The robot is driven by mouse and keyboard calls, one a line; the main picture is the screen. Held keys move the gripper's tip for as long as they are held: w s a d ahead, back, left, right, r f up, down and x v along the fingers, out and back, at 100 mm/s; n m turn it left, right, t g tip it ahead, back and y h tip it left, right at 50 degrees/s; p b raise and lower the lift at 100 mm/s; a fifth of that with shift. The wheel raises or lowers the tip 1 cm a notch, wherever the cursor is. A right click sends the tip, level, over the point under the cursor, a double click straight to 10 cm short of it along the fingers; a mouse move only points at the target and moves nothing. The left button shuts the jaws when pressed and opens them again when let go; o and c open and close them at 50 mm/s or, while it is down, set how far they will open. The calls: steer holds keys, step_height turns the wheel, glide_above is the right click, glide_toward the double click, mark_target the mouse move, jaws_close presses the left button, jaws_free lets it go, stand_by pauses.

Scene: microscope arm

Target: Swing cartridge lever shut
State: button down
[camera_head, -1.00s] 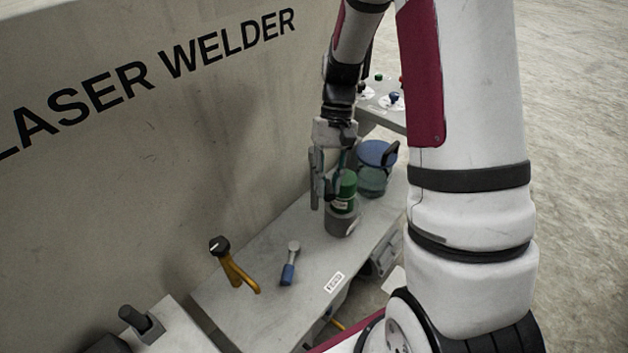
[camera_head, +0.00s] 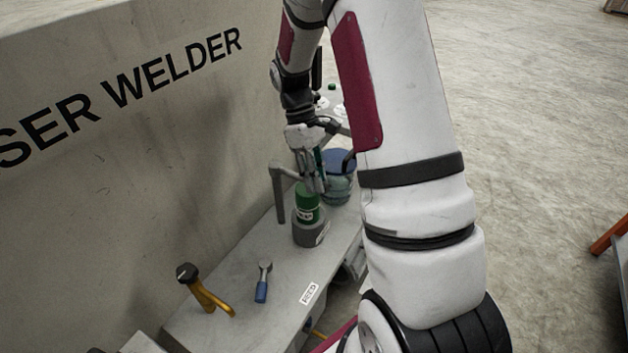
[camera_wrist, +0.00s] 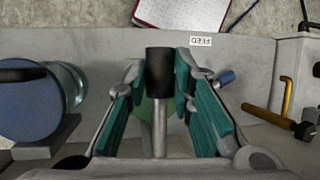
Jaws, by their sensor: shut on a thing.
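The green cartridge (camera_head: 307,204) stands upright in a grey round holder (camera_head: 308,232) on the bench. The grey lever (camera_head: 279,185) rises from a post left of the cartridge, and its arm reaches right to my gripper (camera_head: 314,182), above and just behind the cartridge. In the wrist view, the lever's black grip (camera_wrist: 160,72) and metal shaft lie between the teal finger pads of my gripper (camera_wrist: 163,100). My gripper is shut on the lever. Part of the green cartridge (camera_wrist: 144,110) shows beneath it, mostly hidden by the lever and fingers.
A blue-lidded jar (camera_head: 338,180) stands close behind and right of the cartridge. An orange lever (camera_head: 207,293) and a blue-handled lever (camera_head: 262,282) are nearer on the bench. The welder wall (camera_head: 130,170) bounds the left side.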

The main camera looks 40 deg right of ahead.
steer(key=shift+w+d+r, duration=0.1)
steer(key=shift+w+d, duration=0.05)
steer(key=c, duration=1.4)
jaws_free()
steer(key=v, duration=1.2)
